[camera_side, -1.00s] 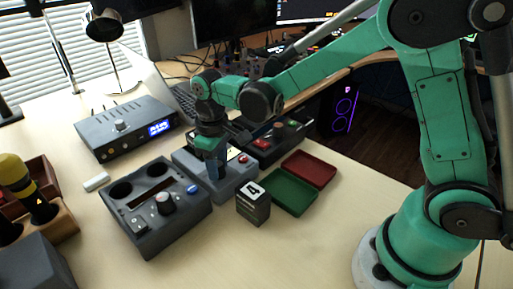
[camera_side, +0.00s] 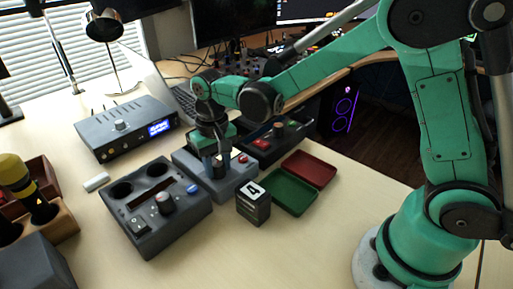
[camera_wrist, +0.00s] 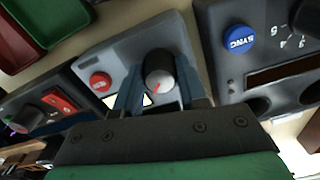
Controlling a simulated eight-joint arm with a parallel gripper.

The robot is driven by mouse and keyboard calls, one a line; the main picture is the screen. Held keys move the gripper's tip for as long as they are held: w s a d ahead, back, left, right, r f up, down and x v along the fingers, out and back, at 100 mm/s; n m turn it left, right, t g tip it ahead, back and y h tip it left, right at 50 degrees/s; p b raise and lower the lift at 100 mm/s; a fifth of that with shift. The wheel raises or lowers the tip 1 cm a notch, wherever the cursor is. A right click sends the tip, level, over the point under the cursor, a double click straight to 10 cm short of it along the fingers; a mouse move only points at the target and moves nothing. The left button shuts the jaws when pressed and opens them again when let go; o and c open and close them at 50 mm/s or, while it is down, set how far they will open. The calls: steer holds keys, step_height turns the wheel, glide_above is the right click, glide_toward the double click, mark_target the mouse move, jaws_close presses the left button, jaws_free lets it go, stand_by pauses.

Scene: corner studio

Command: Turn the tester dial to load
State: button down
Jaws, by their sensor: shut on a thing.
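The tester is a grey box (camera_side: 237,187) in the middle of the desk. In the wrist view the same tester (camera_wrist: 112,56) shows a red button and a pale label, partly hidden by a finger. Its dial (camera_wrist: 159,74) is a black knob with a silver cap and a red pointer line, angled down and left in the picture. My gripper (camera_side: 216,166) points down over the tester; in the wrist view its blue fingers (camera_wrist: 160,88) stand on either side of the dial, shut on it. Any dial-position lettering is hidden or unreadable.
A box with a blue SYNC button (camera_wrist: 240,38) and its own knob is close beside the tester. A box with a red switch (camera_side: 262,143) stands behind it. Green (camera_side: 291,194) and red (camera_side: 309,168) trays and a dark block marked 4 (camera_side: 254,206) are to the right.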

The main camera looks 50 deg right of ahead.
mark_target(218, 164)
stand_by(0.3)
steer(key=shift+c, duration=2.4)
jaws_free()
steer(key=shift+r, duration=0.15)
steer(key=shift+r, duration=2.7)
steer(key=s+d+r+n+t, duration=0.2)
steer(key=s+d+t, duration=0.4)
steer(key=s, duration=0.3)
steer(key=shift+s+d+r+t, duration=0.15)
steer(key=shift+s+r+t, duration=0.2)
steer(key=shift+t, duration=0.25)
